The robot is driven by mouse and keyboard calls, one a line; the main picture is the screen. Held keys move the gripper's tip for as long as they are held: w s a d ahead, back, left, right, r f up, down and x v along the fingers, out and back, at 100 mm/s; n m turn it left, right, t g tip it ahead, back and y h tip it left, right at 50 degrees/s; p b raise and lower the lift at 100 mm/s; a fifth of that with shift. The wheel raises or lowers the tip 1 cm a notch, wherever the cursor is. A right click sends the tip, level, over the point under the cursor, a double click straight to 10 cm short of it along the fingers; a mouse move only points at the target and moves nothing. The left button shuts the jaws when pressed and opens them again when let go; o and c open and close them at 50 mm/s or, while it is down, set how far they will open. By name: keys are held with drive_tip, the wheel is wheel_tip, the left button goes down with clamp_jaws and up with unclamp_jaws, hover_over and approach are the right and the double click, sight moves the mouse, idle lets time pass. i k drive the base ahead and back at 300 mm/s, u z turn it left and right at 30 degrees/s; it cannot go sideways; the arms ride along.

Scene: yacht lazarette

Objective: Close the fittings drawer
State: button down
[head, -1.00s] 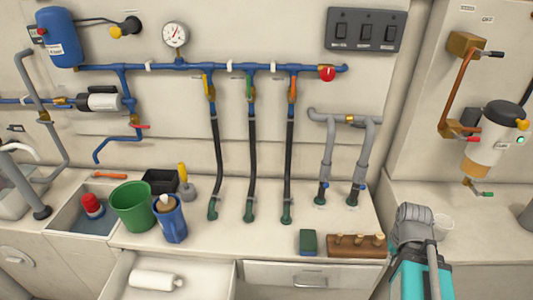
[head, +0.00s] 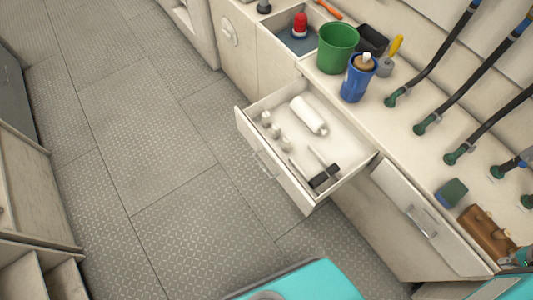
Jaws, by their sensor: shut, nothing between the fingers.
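The fittings drawer (head: 251,104) is pulled out from the counter, over the floor, in the head view. Its front panel (head: 284,180) faces the lower left and carries a pale bar handle (head: 265,165). Inside lie a white cylinder (head: 308,115), several small white fittings (head: 275,131) and a black-headed hammer (head: 324,176). My gripper is not in view; only teal and grey parts of my own body show at the bottom edge and lower right corner.
A neighbouring drawer (head: 425,220) appears shut. The counter holds a green bucket (head: 338,47), a blue container (head: 357,83), a green-and-blue block (head: 451,193) and a brown wooden rack (head: 487,232). The tread-plate floor (head: 150,150) in front of the drawer is clear.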

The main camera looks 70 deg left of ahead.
sight(310, 153)
drive_tip(key=u, duration=2.1)
drive_tip(key=k, duration=0.5)
drive_tip(key=u, duration=0.35)
drive_tip(key=i, duration=0.5)
